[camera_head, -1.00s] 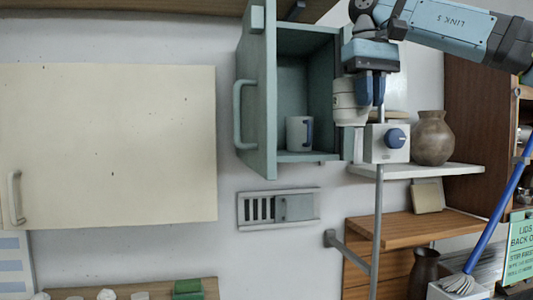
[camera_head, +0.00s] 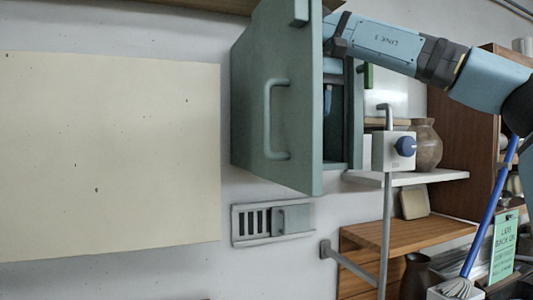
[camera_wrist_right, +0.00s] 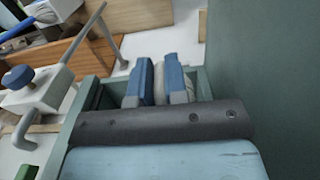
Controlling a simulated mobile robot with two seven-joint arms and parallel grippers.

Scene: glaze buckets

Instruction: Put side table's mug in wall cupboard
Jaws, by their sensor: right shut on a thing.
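The green wall cupboard (camera_head: 342,120) has its door (camera_head: 275,100) swung open, and the door hides most of the inside in the head view. My right arm reaches in past the door's edge, and a blue finger of my right gripper (camera_head: 328,100) shows in the opening. In the right wrist view, the two blue fingers of my right gripper (camera_wrist_right: 159,84) are closed on a pale mug (camera_wrist_right: 159,86), of which only a strip shows between them. The cupboard's rim (camera_wrist_right: 82,112) lies beside and below the fingers. My left gripper is not in view.
A grey post with a white block and blue knob (camera_head: 404,146) stands just right of the cupboard. A brown vase (camera_head: 427,147) is on the white shelf (camera_head: 420,179).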

